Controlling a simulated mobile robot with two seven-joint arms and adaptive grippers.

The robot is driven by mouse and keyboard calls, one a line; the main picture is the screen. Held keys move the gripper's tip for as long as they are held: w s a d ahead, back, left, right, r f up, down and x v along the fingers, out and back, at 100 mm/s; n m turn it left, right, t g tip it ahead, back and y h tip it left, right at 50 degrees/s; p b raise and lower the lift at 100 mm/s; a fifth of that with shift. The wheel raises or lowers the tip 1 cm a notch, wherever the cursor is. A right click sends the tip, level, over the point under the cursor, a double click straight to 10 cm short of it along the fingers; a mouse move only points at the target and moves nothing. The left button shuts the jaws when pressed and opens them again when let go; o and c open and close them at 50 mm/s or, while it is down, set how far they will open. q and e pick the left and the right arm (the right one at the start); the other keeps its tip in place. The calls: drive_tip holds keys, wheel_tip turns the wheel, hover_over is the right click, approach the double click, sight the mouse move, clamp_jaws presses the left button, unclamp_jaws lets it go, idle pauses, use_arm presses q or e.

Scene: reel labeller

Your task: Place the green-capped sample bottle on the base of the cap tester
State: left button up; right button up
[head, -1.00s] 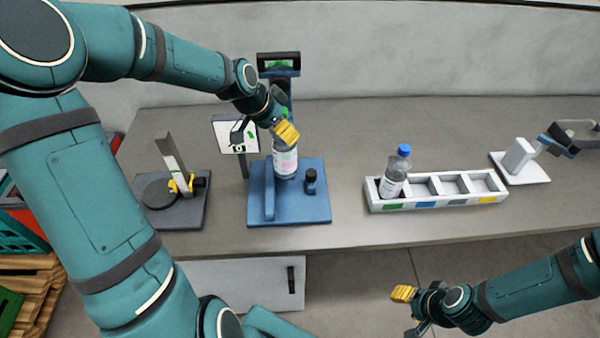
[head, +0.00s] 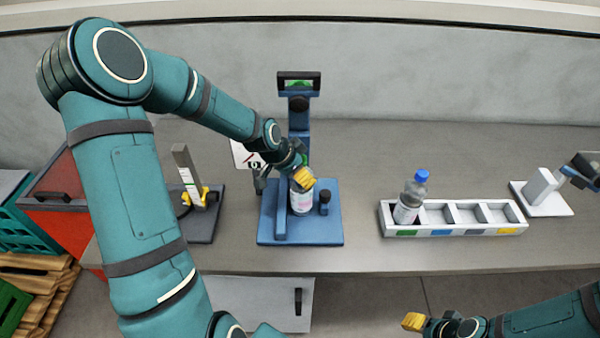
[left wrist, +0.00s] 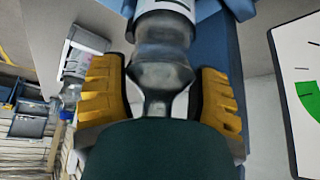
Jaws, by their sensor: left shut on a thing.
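The sample bottle (head: 302,203), clear with a white label, is upright over the blue base (head: 325,236) of the cap tester. I cannot tell whether its bottom touches the base. My left gripper (head: 300,178) is shut on the bottle near its top and hides its cap in the head view. My right gripper (head: 430,324) is cut off by the bottom edge of the head view, away from the tester.
The tester's column (head: 299,118) stands behind the bottle; a blue post (head: 281,212) and small knob (head: 324,200) flank it. A white rack (head: 455,231) holds a blue-capped bottle (head: 411,196). A dark-based device (head: 203,228) stands left. Bare table lies between tester and rack.

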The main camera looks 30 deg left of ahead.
use_arm(q)
drive_tip(key=o, duration=1.3)
drive_tip(key=shift+f, duration=0.1)
drive_tip(key=p+v, duration=0.2)
drive_tip(key=v, duration=1)
